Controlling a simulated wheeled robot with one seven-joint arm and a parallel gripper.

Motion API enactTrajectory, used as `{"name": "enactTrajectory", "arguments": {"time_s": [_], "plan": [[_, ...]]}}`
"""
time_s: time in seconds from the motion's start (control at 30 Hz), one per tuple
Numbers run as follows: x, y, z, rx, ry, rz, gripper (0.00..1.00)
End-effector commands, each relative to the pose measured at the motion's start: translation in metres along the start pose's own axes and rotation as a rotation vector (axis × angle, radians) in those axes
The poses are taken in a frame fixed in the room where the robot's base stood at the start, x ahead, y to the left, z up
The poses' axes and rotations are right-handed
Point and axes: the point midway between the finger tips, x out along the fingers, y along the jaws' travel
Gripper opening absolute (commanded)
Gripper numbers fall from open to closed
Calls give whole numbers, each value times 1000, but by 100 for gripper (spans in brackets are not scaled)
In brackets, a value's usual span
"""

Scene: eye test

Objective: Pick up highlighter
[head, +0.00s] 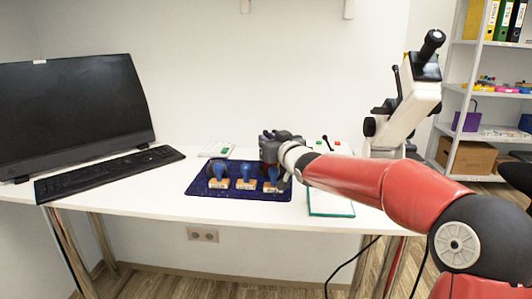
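I cannot make out a highlighter in the head view. My gripper (278,178) is over the right part of a dark blue mat (230,192) on the white table. Its fingers are small and dark here, so I cannot tell whether they are open or shut, or whether they touch anything. Three stamps with blue handles and wooden bases stand on the mat: a left one (218,176), a middle one (246,178) and a right one (272,180). The right stamp is right beside my gripper. My gripper and arm hide part of the mat and table behind them.
A monitor (75,112) and black keyboard (110,172) take the table's left side. A white-and-green item (217,149) lies behind the mat. A green-edged pad (330,203) lies under my arm. A microscope (412,100) stands at right. A shelf (490,90) is beyond.

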Motion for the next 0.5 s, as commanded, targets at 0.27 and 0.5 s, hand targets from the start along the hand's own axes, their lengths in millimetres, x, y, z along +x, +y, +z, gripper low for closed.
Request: {"name": "enactTrajectory", "arguments": {"time_s": [0.27, 0.5], "plan": [[0, 0, 0, -1, 0, 0, 6], [0, 0, 0, -1, 0, 0, 0]]}}
